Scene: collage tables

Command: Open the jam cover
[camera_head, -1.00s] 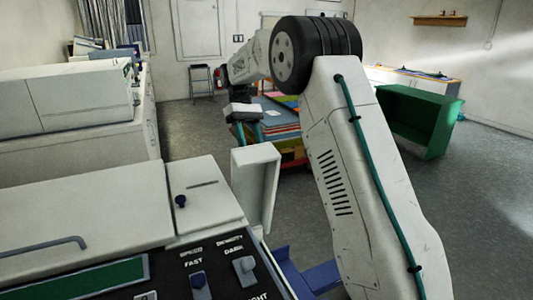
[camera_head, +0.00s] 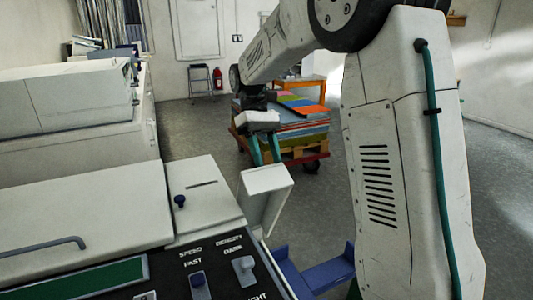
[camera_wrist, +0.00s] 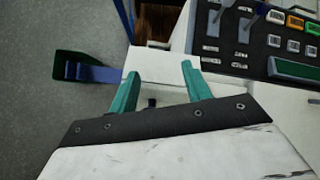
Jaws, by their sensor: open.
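The jam cover appears to be the white flap (camera_head: 268,181) at the right end of the white machine. It is tilted, with its broad upper face showing. My gripper (camera_head: 266,160) is open, its two teal fingers just behind the flap's far top edge. In the wrist view, the fingers (camera_wrist: 160,82) are spread apart over a white surface, probably the flap (camera_wrist: 160,64). Nothing is visibly gripped. Whether the fingers touch the flap cannot be told.
A blue tray (camera_head: 315,275) juts out at the lower right. A pallet cart with colored stacks (camera_head: 300,130) stands behind my gripper. Floor is open beyond.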

